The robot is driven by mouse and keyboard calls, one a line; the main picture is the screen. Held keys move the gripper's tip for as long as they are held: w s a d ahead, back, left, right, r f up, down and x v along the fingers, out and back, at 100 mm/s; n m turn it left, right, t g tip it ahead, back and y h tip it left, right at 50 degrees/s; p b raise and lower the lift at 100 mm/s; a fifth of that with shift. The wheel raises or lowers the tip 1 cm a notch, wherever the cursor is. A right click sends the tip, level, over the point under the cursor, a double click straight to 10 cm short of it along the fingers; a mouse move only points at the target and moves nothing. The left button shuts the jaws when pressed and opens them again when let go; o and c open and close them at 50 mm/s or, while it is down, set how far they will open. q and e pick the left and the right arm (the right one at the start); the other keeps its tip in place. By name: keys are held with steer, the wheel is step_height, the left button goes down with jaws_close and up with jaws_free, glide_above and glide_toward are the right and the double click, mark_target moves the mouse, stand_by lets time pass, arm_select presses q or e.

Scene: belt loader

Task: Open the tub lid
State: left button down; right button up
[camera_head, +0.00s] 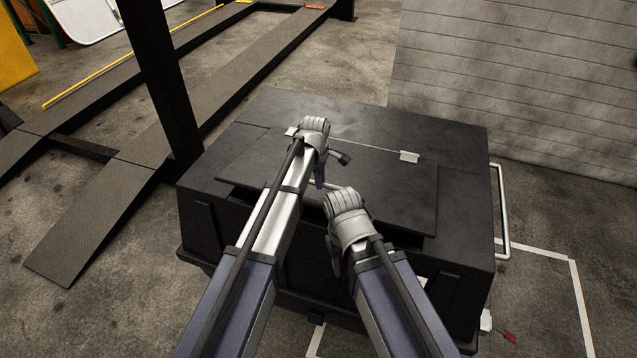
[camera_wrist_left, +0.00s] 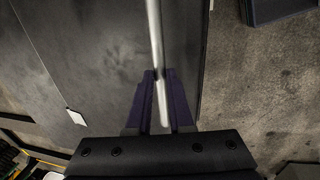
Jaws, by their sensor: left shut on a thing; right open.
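The tub is a large black box (camera_head: 465,225) in the middle of the head view. Its dark flat lid (camera_head: 395,190) has two pale hinges at the far edge, and a dark gap shows under its front edge. A pale bar handle (camera_wrist_left: 155,40) runs between the purple fingers of my left gripper (camera_wrist_left: 162,100), which is shut on it. In the head view the left gripper (camera_head: 319,178) is over the lid's front part, partly hidden by its wrist. My right gripper (camera_head: 335,262) is open at the tub's front side, mostly hidden by its own wrist.
A silver rail (camera_head: 502,210) is on the tub's right side. A dark post (camera_head: 160,85) and ramp (camera_head: 100,215) stand to the left. A grey block wall (camera_head: 520,85) is behind right. Bare concrete floor lies right, with white marking lines.

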arm_select(q)
steer(key=w+d+r+p, duration=0.1)
steer(key=w+r+p, duration=0.2)
steer(key=r+p, duration=0.2)
steer(key=shift+w+r, duration=0.35)
steer(key=shift+r, duration=0.5)
steer(key=shift+d, duration=0.1)
steer(key=c, duration=1.1)
jaws_free()
steer(key=shift+c, duration=0.2)
steer(key=shift+o, duration=0.7)
steer(key=shift+w+f, duration=0.15)
steer(key=shift+w, duration=0.05)
steer(key=shift+o, duration=0.9)
steer(key=shift+d, duration=0.1)
steer(key=shift+s, duration=0.1)
